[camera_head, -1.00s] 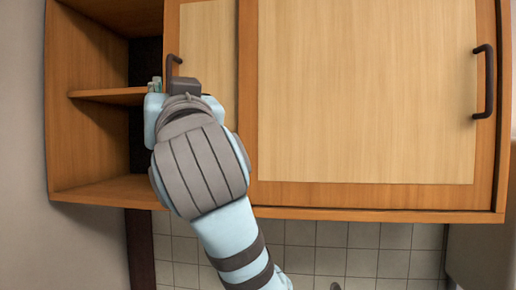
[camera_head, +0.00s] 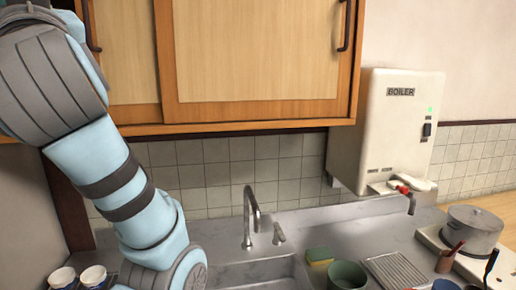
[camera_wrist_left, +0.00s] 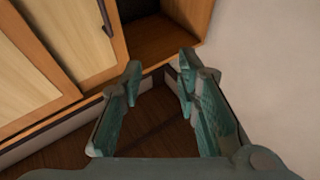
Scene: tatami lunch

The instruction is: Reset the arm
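My right gripper is not in view.
Below the cabinet is a steel sink with a faucet (camera_head: 249,218). A boiler (camera_head: 388,130) hangs on the right wall. A green bowl (camera_head: 346,276), a sponge (camera_head: 320,256), a pot (camera_head: 472,230) and two cups (camera_head: 93,276) stand on the counter.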

